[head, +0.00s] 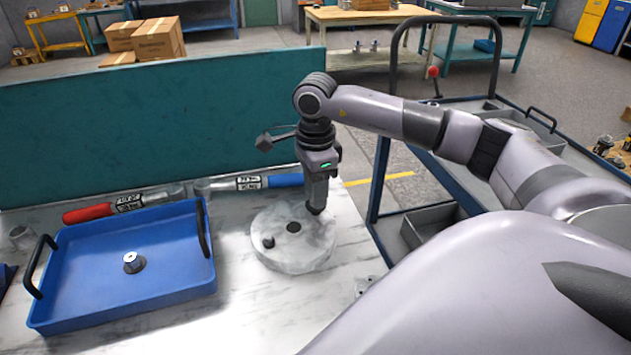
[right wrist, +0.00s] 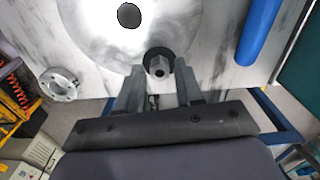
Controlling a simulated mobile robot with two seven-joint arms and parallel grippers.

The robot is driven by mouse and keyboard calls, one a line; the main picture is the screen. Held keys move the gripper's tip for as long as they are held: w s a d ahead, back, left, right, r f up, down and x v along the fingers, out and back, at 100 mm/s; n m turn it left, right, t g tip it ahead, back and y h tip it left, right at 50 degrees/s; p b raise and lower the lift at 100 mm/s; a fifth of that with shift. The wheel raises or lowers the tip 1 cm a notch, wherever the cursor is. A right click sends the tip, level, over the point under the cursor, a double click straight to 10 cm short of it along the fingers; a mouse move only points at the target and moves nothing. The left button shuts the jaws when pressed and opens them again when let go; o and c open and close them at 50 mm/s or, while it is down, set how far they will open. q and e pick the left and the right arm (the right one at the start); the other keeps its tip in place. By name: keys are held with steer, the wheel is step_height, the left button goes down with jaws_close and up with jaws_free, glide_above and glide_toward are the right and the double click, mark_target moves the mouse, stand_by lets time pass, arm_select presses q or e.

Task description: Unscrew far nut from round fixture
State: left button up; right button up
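The round fixture (head: 285,258) is a pale marbled disc on the table, right of the blue tray. A small dark nut (head: 268,242) sits on its left part, and a dark round spot (head: 293,227), which looks like a hole, lies near its middle. My right gripper (head: 316,208) points straight down at the fixture's far right edge. In the right wrist view its open fingers (right wrist: 159,72) straddle a nut with a dark flange (right wrist: 159,62), with gaps visible beside it. The head view hides this nut behind the gripper. My left gripper is not in view.
A blue tray (head: 60,300) with dark handles holds one nut (head: 133,262). A red-handled tool (head: 88,213) and a blue-handled tool (head: 285,180) lie along the teal panel (head: 150,130). A cart with a dark blue frame (head: 378,180) stands right of the table.

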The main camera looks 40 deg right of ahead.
stand_by(0.7)
jaws_close()
steer(key=n, duration=0.4)
steer(key=shift+n+b, duration=0.4)
steer(key=shift+n, duration=0.4)
steer(key=n, duration=0.4)
steer(key=shift+n+b, duration=0.3)
steer(key=shift+b, duration=0.05)
jaws_free()
